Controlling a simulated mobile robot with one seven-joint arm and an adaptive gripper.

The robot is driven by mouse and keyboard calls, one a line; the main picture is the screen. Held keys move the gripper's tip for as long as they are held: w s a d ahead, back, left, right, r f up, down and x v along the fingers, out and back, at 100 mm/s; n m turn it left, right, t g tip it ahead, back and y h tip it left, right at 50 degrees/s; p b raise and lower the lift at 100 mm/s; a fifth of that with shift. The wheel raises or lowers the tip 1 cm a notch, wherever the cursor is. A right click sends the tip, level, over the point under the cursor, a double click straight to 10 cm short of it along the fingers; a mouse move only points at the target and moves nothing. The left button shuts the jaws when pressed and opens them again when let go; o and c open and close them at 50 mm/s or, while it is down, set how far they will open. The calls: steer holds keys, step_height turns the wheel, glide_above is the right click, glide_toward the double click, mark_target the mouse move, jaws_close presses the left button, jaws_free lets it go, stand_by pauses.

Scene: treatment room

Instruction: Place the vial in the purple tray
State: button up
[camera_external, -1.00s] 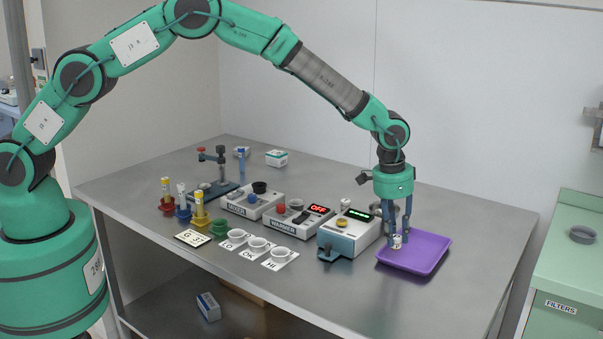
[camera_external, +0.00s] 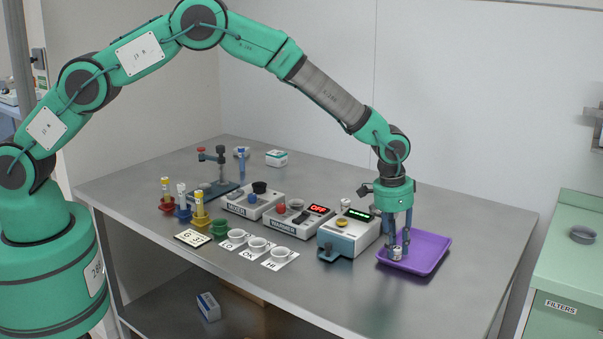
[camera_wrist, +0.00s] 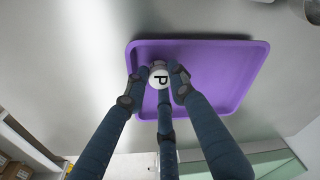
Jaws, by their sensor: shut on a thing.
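The purple tray (camera_external: 428,257) lies at the right end of the steel table, and it also fills the middle of the wrist view (camera_wrist: 220,80). My gripper (camera_external: 398,250) points straight down over the tray's left part. Its fingers are shut on the small white-capped vial (camera_external: 397,255). In the wrist view the cap (camera_wrist: 159,78), marked with a letter P, sits between the fingertips (camera_wrist: 158,80). The vial is upright, low inside the tray's outline. I cannot tell whether its base touches the tray floor.
A machine with a green display (camera_external: 349,235) stands just left of the tray. The warmer showing OFF (camera_external: 300,222), a mixer (camera_external: 252,201), white cups (camera_external: 258,246) and colored tube stands (camera_external: 201,219) are farther left. The tray's right part is empty.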

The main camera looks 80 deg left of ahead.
steer(key=shift+f, duration=0.1)
steer(key=o, duration=0.7)
steer(key=shift+c, duration=0.2)
step_height(320, 180, up, 12)
steer(key=s+p, duration=0.1)
steer(key=p, duration=0.1)
steer(key=shift+s, duration=0.4)
steer(key=shift+r, duration=0.2)
